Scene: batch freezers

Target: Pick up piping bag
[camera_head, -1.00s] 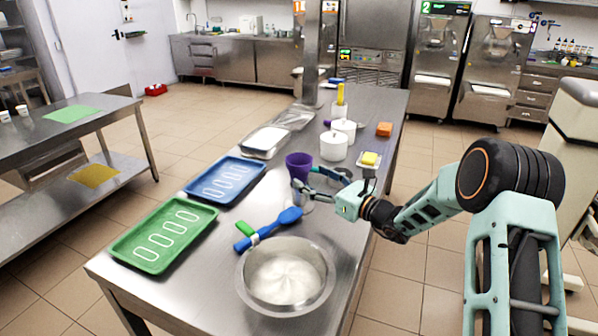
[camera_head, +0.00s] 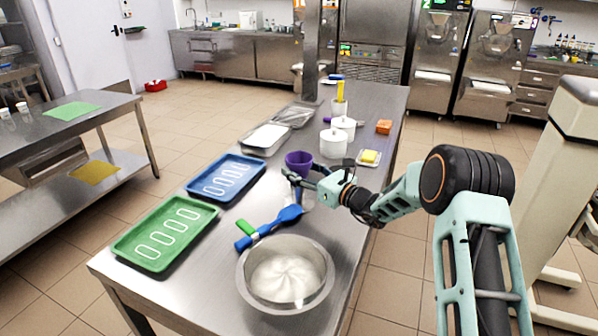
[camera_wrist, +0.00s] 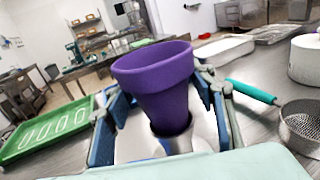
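The piping bag appears to be the purple cone-shaped thing with a wide, thick rim (camera_head: 298,159). It stands upright near the middle of the steel table, and its lower end goes into a pale or shiny holder (camera_wrist: 188,141). In the wrist view the purple bag (camera_wrist: 155,80) fills the middle. My gripper (camera_head: 305,178) is at the bag, its fingers on either side of it. In the wrist view my gripper (camera_wrist: 160,110) looks open, with room between the blue pads and the bag's narrow part. Contact at the far fingertips is unclear.
A steel bowl of white cream (camera_head: 285,274), a blue spatula (camera_head: 268,227) and green (camera_head: 163,232) and blue (camera_head: 226,178) trays lie nearby. Bare table shows left of the bowl.

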